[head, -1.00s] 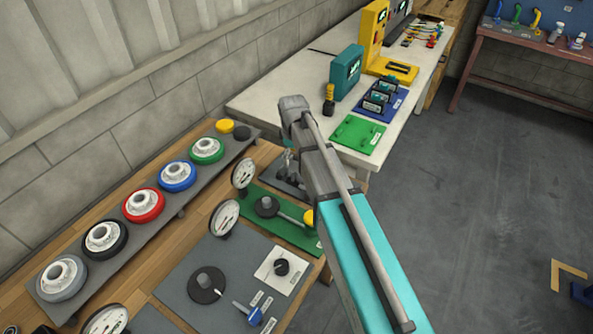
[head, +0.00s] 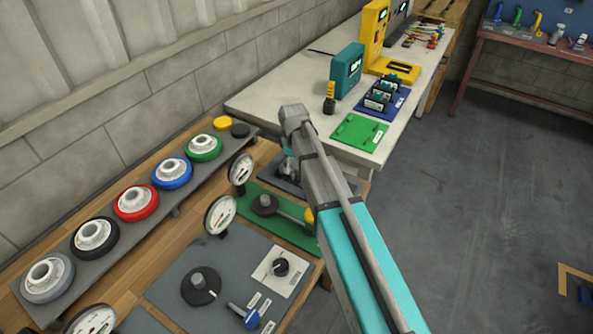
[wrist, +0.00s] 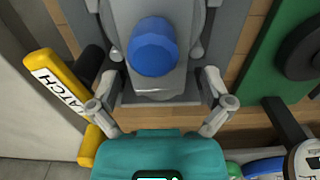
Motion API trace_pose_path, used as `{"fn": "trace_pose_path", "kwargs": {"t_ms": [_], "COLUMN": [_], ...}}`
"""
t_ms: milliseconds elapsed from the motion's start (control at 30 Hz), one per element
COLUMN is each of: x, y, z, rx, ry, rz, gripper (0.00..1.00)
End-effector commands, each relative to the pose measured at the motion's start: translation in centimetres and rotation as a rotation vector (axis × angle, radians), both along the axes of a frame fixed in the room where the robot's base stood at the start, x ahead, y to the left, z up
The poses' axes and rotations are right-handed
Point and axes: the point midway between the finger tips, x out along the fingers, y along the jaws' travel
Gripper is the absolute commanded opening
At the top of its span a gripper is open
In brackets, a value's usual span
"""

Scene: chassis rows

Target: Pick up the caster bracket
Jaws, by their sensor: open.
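In the wrist view, a grey metal bracket (wrist: 155,84) with a round blue part (wrist: 152,47) on it lies straight ahead, over a darker grey plate. I take it to be the caster bracket. My gripper (wrist: 158,90) is open, with one finger to the left and one to the right of the bracket's near end. Nothing is clamped between them, and I cannot tell if either finger touches it. In the head view my arm covers most of this spot; only a small grey shape (head: 287,165) shows beside it, too unclear to name.
A yellow bar marked LATCH (wrist: 58,85) stands close at the left in the wrist view. A green board (head: 270,220) with a dark disc and rod lies beside the spot. Dial gauges (head: 220,214) and a rack of coloured wheels (head: 136,202) stand left. Open floor is right.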

Motion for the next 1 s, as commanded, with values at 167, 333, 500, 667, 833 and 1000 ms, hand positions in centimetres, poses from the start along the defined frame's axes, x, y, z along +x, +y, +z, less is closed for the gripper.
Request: {"fn": "trace_pose_path", "kwargs": {"t_ms": [167, 333, 500, 667, 833, 1000], "x": [0.0, -0.01, -0.01, -0.01, -0.01, -0.05], "y": [0.02, 0.03, 0.04, 0.04, 0.06, 0.08], "z": [0.01, 0.02, 0.01, 0.01, 0.01, 0.01], "rx": [0.0, 0.0, 0.0, 0.0, 0.0, 0.001], "ry": [0.0, 0.0, 0.0, 0.0, 0.0, 0.001], "rz": [0.0, 0.0, 0.0, 0.001, 0.001, 0.001], "gripper": [1.0, 1.0, 1.0, 0.78, 0.46, 0.15]}}
